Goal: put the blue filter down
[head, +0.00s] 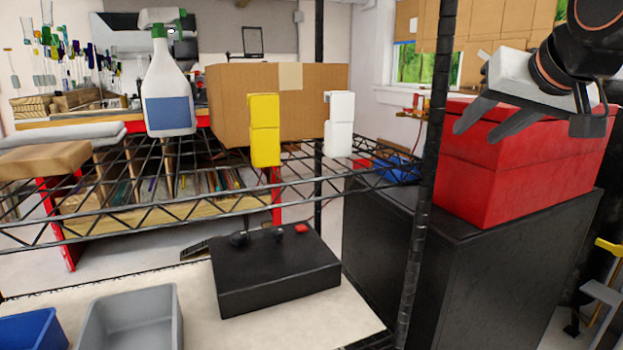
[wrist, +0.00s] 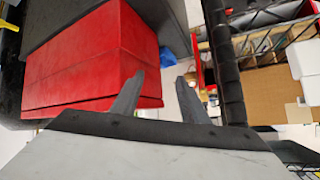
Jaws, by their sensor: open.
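My gripper (head: 472,92) is at the upper right of the head view, in front of and above the red box. Its jaws are open, and nothing shows between the fingers. In the wrist view the two grey fingers (wrist: 160,78) stand apart, with the red box beyond them at left. I cannot make out a clear blue filter. A small blue item (head: 400,170) lies on the black cabinet behind the rack post; it also shows in the wrist view (wrist: 167,57). I cannot tell whether it is the filter.
A red box (head: 520,165) stands on a black cabinet (head: 470,260). A dark rack post (head: 425,190) stands left of it. The wire shelf holds a spray bottle (head: 168,85), a carton (head: 225,90), a yellow item (head: 264,130) and a white item (head: 339,123). Below are a black box (head: 275,280) and bins.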

